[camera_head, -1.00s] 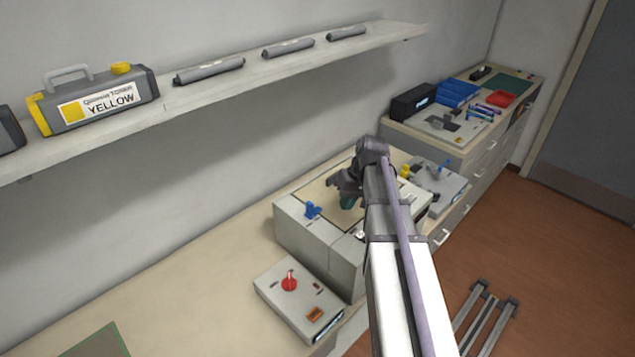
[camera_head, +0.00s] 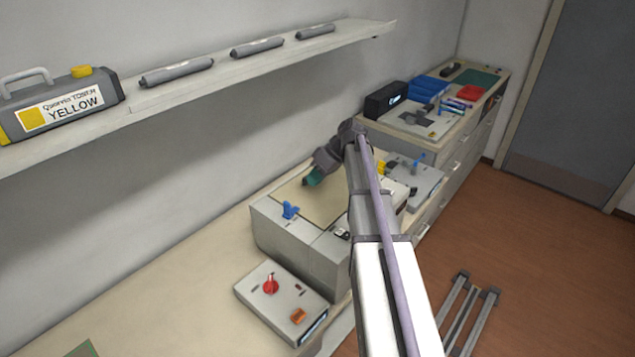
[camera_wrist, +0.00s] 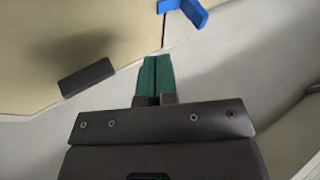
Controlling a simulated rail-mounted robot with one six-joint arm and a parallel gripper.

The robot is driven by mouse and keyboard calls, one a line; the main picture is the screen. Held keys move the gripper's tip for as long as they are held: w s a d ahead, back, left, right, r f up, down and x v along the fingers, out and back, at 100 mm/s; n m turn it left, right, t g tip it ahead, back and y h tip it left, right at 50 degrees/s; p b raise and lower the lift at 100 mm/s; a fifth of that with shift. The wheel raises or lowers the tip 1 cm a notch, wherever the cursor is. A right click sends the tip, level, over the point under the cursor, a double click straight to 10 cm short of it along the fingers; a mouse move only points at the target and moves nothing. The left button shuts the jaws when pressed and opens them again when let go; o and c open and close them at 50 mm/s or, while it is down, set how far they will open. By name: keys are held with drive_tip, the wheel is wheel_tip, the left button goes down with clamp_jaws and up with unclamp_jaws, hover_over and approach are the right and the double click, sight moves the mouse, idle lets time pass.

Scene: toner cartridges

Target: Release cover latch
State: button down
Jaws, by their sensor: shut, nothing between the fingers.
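A pale grey box-shaped machine (camera_head: 290,243) with a tan top cover (camera_head: 305,200) stands on the counter. A blue latch (camera_head: 290,210) sits on the cover's near left edge. In the wrist view the blue latch (camera_wrist: 185,10) shows at the top edge, partly cut off. My gripper (camera_head: 312,180) is over the far part of the cover, apart from the latch. Its green fingers (camera_wrist: 155,75) are together with nothing between them. A dark grey bar (camera_wrist: 87,78) lies on the tan cover in the wrist view.
A grey panel with a red knob (camera_head: 270,285) stands in front of the machine. Another panel with a blue handle (camera_head: 417,170) is to the right. Bare counter (camera_head: 170,290) lies left.

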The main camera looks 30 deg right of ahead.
sight(289, 203)
drive_tip(key=b+x, duration=0.3)
drive_tip(key=x, duration=0.3)
drive_tip(key=shift+s+a, duration=0.1)
drive_tip(key=shift+s, duration=0.05)
drive_tip(key=shift+s+a+r, duration=0.1)
drive_tip(key=shift+s+a, duration=0.15)
drive_tip(key=shift+a, duration=0.3)
drive_tip(key=shift+s+a+r, duration=0.15)
drive_tip(key=shift+s+a, duration=0.1)
drive_tip(key=shift+a, duration=0.35)
drive_tip(key=shift+s+a, duration=0.15)
drive_tip(key=shift+a, duration=0.25)
drive_tip(key=shift+s+a, duration=0.25)
drive_tip(key=shift+a, duration=0.35)
drive_tip(key=shift+s+a, duration=0.3)
drive_tip(key=shift+a, duration=0.3)
drive_tip(key=shift+w+d, duration=0.1)
drive_tip(key=shift+d, duration=0.05)
